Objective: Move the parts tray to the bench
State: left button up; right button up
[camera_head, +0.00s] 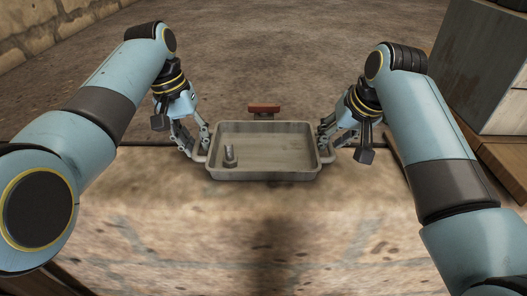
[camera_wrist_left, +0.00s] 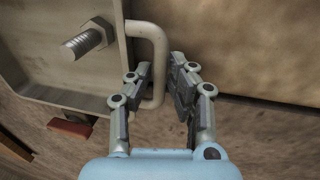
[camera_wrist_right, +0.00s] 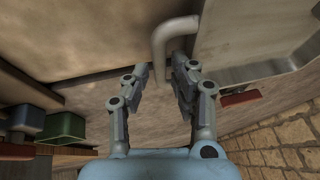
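The parts tray (camera_head: 262,175), a shallow grey metal tray with a loop handle at each end, is at the centre of the head view, by the far edge of a stone-textured surface. A bolt (camera_head: 229,156) stands in its left part; it also shows in the left wrist view (camera_wrist_left: 86,41). My left gripper (camera_head: 203,145) is at the left handle (camera_wrist_left: 160,62), which lies between its parted fingers (camera_wrist_left: 158,88). My right gripper (camera_head: 325,143) is at the right handle (camera_wrist_right: 158,58), which lies between its parted fingers (camera_wrist_right: 160,82). Finger contact with either handle is unclear.
A red-brown block (camera_head: 264,109) shows just behind the tray. A grey cabinet (camera_head: 484,65) and wooden boards (camera_head: 502,158) stand at the right. A green bin (camera_wrist_right: 65,126) and a dark blue bin (camera_wrist_right: 27,118) show in the right wrist view. The stone-textured surface (camera_head: 180,225) before the tray is clear.

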pick_arm(q)
jog(key=shift+d+f, duration=0.1)
jog(key=shift+f, duration=0.55)
pick_arm(e)
jog(key=shift+w+a+f, duration=0.1)
jog(key=shift+w+f, duration=0.1)
jog(key=shift+f, duration=0.4)
pick_arm(q)
grip_shut()
pick_arm(e)
grip_shut()
